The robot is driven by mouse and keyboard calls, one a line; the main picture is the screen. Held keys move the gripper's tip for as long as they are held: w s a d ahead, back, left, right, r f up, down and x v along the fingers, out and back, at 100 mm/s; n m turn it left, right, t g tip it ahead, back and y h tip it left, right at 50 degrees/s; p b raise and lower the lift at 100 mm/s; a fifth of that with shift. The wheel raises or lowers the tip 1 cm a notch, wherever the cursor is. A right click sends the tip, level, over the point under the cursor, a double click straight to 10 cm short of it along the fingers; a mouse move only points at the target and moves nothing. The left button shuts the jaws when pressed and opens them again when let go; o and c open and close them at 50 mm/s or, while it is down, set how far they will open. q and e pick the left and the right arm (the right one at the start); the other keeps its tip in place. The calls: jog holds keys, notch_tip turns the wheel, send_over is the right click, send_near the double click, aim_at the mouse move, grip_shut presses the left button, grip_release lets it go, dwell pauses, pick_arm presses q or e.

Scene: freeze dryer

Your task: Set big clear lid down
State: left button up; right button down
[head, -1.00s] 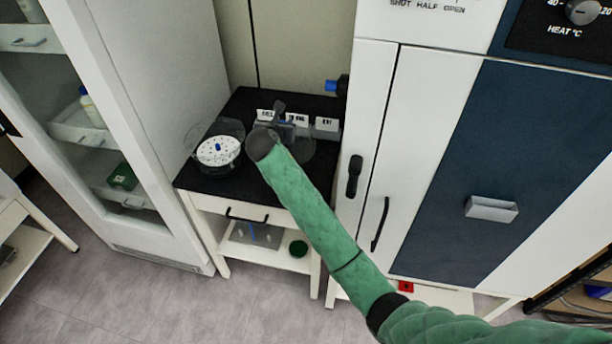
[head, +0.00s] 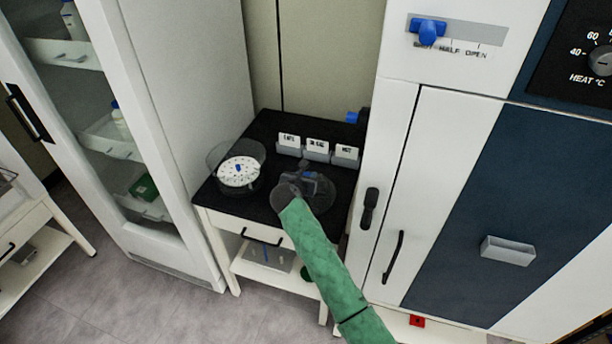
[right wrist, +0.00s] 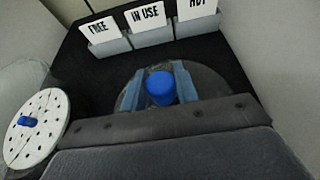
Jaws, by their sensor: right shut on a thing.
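The big clear lid (head: 325,201) is a see-through round disc over the black tabletop, right of the clear round vessel (head: 217,153). My right gripper (head: 312,182) is shut on the lid's blue knob. The right wrist view shows the knob (right wrist: 160,89) between the two blue-grey fingers, with the lid (right wrist: 208,82) flat beneath them. The lid is at or very close to the tabletop; I cannot tell whether it touches. The vessel holds a white perforated plate (head: 238,174) with a small blue knob. My left gripper is not in view.
Three grey card holders (head: 316,155) stand behind the lid, with cards including FREE and IN USE (right wrist: 147,17). The freeze dryer cabinet (head: 382,180) rises close on the right. A glass-door cabinet (head: 185,120) stands on the left. Some black tabletop (head: 262,125) is bare behind the vessel.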

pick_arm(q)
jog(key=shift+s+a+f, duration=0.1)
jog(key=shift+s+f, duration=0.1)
pick_arm(e)
jog(key=shift+f, duration=0.35)
jog(key=c, duration=1.1)
grip_release()
jog(key=shift+f, duration=0.1)
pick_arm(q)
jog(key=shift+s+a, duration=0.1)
pick_arm(e)
jog(key=shift+o, duration=0.2)
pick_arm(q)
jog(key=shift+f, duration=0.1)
pick_arm(e)
jog(key=shift+s+a, duration=0.1)
jog(key=shift+s, duration=0.1)
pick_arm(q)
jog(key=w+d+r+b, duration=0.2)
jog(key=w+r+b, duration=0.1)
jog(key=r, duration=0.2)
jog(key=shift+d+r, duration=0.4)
pick_arm(e)
jog(key=v, duration=1.1)
jog(key=shift+s+r, duration=0.3)
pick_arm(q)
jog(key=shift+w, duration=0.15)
